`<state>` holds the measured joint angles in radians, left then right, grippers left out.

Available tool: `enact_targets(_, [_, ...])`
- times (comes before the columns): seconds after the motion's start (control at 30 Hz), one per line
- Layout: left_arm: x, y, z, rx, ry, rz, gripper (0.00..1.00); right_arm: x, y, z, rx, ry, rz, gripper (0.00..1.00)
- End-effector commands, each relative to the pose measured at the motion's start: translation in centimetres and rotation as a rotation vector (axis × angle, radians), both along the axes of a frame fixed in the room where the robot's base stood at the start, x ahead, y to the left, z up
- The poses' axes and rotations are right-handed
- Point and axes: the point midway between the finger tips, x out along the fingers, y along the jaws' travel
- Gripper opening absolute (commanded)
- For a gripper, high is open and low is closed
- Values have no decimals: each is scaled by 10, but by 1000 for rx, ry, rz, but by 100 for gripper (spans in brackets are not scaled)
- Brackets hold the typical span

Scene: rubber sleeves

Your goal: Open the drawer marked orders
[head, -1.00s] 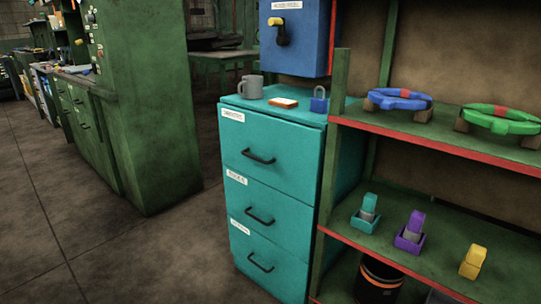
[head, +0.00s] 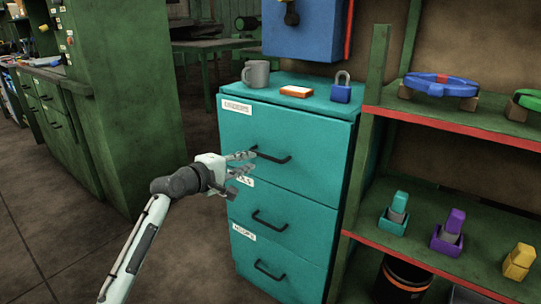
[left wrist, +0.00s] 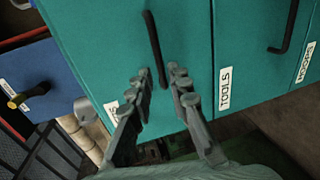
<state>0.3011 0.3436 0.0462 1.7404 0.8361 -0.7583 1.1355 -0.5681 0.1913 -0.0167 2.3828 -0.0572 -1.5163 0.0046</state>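A teal cabinet (head: 350,108) has three shut drawers, each with a black bar handle and a white label. The top label (head: 237,106) is too blurred to read; the middle drawer (left wrist: 240,40) reads TOOLS in the left wrist view; the bottom label (head: 243,232) is unclear. I cannot read "orders" on any. My left gripper (head: 247,163) is open and empty at the lower left of the top drawer's handle (head: 271,156). In the left wrist view this handle (left wrist: 152,40) lies between the lines of the spread fingers (left wrist: 160,72). I see no grip on it.
On the cabinet top stand a grey mug (head: 256,73), an orange-and-white block (head: 296,91) and a blue padlock (head: 341,88). A green shelf (head: 455,132) with rings and coloured pieces stands close on the right. Floor (head: 185,250) is clear on the left.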

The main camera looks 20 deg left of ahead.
Motion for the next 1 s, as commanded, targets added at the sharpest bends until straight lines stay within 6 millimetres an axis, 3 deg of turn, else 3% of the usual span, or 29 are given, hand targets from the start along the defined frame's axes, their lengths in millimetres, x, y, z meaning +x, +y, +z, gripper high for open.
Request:
enact_targets(0.53, [65,-23,-13,-5,-1,1,18,-6,0,12,-7,-4,-4,40])
enact_targets(0.9, [72,-26,-15,-3,-2,0,18,-7,-1,19,-10,-10,-5,40])
enact_targets(1.0, [72,-26,-15,-3,-2,0,7,-7,-1,19,-10,-11,-4,40])
